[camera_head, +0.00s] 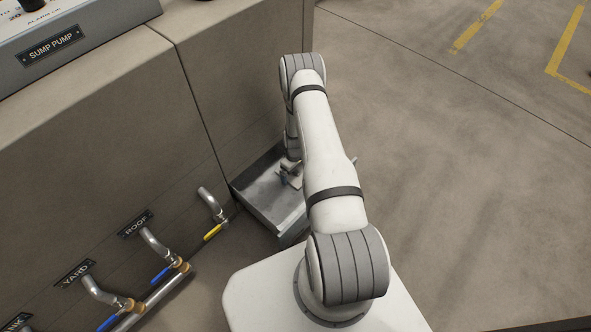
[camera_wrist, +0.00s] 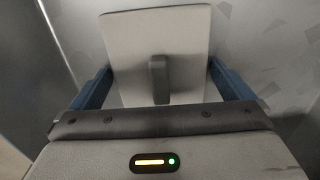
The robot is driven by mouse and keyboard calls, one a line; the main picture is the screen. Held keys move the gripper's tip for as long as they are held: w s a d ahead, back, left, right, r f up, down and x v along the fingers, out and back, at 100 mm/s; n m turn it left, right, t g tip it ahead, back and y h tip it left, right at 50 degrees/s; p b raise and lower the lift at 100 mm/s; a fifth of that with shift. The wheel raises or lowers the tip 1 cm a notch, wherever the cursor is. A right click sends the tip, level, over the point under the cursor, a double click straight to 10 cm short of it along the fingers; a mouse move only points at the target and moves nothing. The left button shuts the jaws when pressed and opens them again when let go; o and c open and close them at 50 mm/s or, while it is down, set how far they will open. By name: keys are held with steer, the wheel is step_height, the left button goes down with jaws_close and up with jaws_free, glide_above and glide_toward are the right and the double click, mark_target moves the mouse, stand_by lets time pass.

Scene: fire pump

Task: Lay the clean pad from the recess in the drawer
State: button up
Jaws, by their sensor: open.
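In the wrist view a plain pale square pad (camera_wrist: 135,45) with a dark upright grip tab (camera_wrist: 157,80) lies ahead of my gripper (camera_wrist: 160,75). The two blue fingers are apart, one on each side of the pad, with the tab between them and no contact visible. The pad's near edge is hidden behind my gripper body. In the head view the open grey metal drawer (camera_head: 262,208) stands out from the cabinet base. My gripper (camera_head: 288,178) is low in or just over the drawer, partly hidden by my arm. I cannot make out the pad clearly there.
Pipes with lever valves, one yellow (camera_head: 212,232) and some blue (camera_head: 161,276), stick out of the cabinet (camera_head: 120,130) left of the drawer. A sump pump panel (camera_head: 60,45) sits on top. The floor (camera_head: 470,180) on the right is clear, with yellow lines.

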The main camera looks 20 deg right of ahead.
steer(key=s+a+r+m+p, duration=0.15)
steer(key=a+r, duration=0.25)
steer(key=r, duration=1.7)
steer(key=s+a+r+m+p, duration=0.1)
steer(key=a+r+p, duration=0.25)
steer(key=r, duration=1.85)
steer(key=s+a+r+m, duration=0.1)
steer(key=s+a+r, duration=0.2)
steer(key=s+r, duration=0.5)
steer(key=s+a+r+m+t, duration=0.1)
steer(key=s+a+r, duration=0.2)
steer(key=s+r, duration=0.5)
steer(key=s, duration=0.6)
steer(key=shift+s+a+r, duration=0.15)
steer(key=shift+a+r, duration=0.05)
steer(key=shift+a, duration=0.15)
steer(key=shift+s, duration=0.1)
